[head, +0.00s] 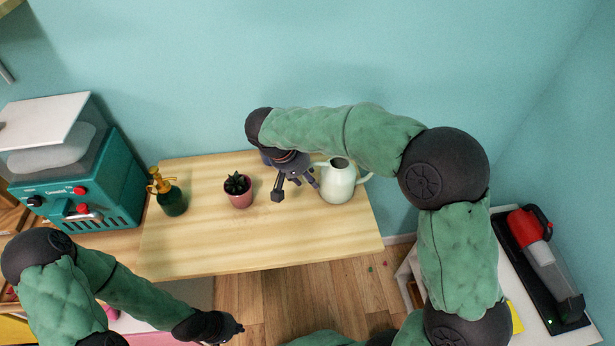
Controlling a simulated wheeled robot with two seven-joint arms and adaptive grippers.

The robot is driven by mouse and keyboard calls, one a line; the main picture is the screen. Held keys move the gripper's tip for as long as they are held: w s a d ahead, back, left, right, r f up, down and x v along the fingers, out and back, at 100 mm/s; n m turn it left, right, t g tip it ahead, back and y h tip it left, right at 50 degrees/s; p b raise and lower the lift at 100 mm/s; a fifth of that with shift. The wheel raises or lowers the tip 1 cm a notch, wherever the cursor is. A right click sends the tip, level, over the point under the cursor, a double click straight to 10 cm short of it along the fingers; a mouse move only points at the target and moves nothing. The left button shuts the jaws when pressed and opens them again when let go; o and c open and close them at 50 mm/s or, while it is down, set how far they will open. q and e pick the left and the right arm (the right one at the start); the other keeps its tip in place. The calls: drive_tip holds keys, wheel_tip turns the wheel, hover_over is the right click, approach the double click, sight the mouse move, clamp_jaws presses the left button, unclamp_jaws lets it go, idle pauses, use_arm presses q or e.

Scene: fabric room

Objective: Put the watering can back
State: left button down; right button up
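The cream watering can (338,184) stands upright on the wooden table, near its right end. Its handle is on the right side and part of its left side is close to my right gripper. My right gripper (296,188) reaches down over the table just left of the can, between the can and a potted plant. Its dark fingers are spread apart and I see nothing between them. Whether a finger touches the can is unclear. My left gripper (234,328) is low in front of the table, away from the can. Its fingers are too small and dark to read.
The wooden table (210,258) also holds a succulent in a pink pot (240,198) and a green spray bottle with a yellow top (172,200). A teal machine (80,190) stands at left. A red and grey handheld vacuum (540,255) lies on a white surface at right. The table's front is clear.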

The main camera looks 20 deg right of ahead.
drive_tip(key=p+v, duration=0.3)
drive_tip(key=v, duration=0.7)
drive_tip(key=shift+r, duration=0.3)
